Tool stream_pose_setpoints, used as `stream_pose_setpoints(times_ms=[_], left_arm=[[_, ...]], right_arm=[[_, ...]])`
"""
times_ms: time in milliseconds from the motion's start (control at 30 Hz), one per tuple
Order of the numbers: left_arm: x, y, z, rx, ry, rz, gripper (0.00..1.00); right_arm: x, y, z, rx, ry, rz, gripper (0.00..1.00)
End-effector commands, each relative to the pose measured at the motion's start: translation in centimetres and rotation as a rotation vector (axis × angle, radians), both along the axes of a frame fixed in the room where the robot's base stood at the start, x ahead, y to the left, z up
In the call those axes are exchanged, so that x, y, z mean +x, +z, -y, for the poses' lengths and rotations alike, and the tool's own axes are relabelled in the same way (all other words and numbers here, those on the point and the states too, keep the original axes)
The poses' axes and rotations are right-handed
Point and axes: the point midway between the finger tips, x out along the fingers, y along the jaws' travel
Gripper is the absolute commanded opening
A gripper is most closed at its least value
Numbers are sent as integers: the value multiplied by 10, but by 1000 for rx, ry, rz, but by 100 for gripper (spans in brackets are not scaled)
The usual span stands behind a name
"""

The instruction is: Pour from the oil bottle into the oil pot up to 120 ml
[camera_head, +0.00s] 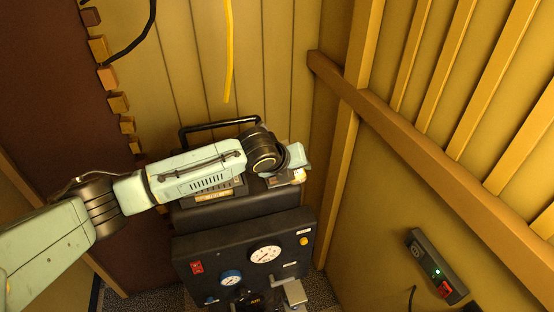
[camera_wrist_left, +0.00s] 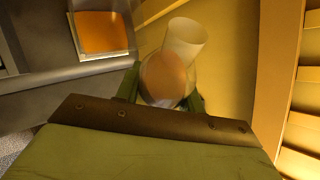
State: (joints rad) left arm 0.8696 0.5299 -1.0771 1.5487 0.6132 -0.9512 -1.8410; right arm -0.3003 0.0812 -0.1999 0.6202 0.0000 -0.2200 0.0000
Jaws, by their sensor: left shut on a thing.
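My left gripper (camera_wrist_left: 160,92) reaches in from the left, above the right side of a black machine. It is shut on a rounded brownish thing (camera_wrist_left: 163,76), which I take to be the oil bottle; its outline is blurred and partly hidden by the fingers. A pale translucent cylinder (camera_wrist_left: 186,38) shows just beyond it in the left wrist view; I cannot tell whether it is part of the held thing or the oil pot. In the head view the wrist hides most of this. No oil level or scale can be read. My right gripper is not in view.
The black machine (camera_head: 244,252) has dials, a red switch and a top handle (camera_head: 218,124). A yellow hose (camera_head: 228,50) hangs behind it. Wooden walls close in at the back and right. A socket box (camera_head: 437,266) with a green light is on the right wall.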

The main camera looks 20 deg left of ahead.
Motion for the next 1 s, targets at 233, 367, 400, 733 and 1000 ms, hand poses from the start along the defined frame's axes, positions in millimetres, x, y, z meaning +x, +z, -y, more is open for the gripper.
stream_pose_setpoints(times_ms=[233, 367, 400, 733, 1000], left_arm=[[0, -4, 1, -11, -1, -9, 14], [0, -7, 1, -17, -1, -14, 14], [0, -8, 1, -19, -2, -15, 14], [-1, -14, 1, -33, 0, -29, 14], [-1, -19, 1, -46, 1, -40, 14]], right_arm=[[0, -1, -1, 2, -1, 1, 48], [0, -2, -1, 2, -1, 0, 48], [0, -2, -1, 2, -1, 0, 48], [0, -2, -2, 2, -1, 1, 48], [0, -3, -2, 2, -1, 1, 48]])
